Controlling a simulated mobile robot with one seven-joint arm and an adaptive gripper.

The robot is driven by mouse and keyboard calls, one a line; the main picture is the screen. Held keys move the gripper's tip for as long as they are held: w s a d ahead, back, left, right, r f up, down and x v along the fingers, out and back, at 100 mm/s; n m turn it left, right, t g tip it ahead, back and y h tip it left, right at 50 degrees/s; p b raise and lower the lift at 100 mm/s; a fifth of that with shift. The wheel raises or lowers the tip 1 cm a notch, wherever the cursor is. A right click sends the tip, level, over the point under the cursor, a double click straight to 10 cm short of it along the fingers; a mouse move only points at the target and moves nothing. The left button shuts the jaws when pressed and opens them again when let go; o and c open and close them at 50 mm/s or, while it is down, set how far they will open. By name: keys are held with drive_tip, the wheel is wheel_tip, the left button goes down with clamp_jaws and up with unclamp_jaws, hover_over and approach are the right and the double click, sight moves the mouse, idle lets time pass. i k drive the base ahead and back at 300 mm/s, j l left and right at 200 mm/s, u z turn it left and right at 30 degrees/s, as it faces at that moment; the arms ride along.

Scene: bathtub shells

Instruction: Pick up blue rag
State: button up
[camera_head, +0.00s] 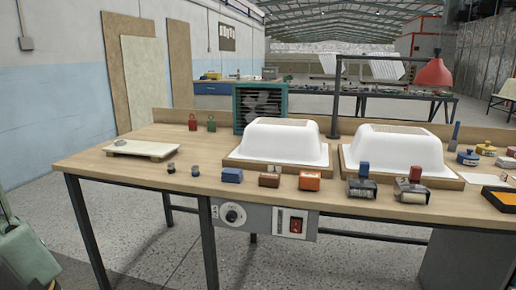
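A small blue block-shaped item (232,175) lies near the front edge of the wooden workbench (130,170), in front of the left white tub shell (280,143). It may be the folded blue rag; it is too small to tell whether it is cloth. A brown-red block (269,180) and an orange block (309,181) lie in a row to its right. My gripper is not in view.
Two small grey cylinders (196,171) stand left of the blue item. A pale board (140,149) lies farther left. A second tub shell (398,150), two roller tools (362,184) and a red lamp (433,73) are on the right. The bench's front left is mostly clear.

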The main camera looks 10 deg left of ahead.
sight(230, 175)
drive_tip(key=i+j+u, duration=0.1)
drive_tip(key=i+u, duration=0.15)
drive_tip(key=i, duration=0.35)
drive_tip(key=i+u, duration=0.3)
drive_tip(key=i, duration=0.35)
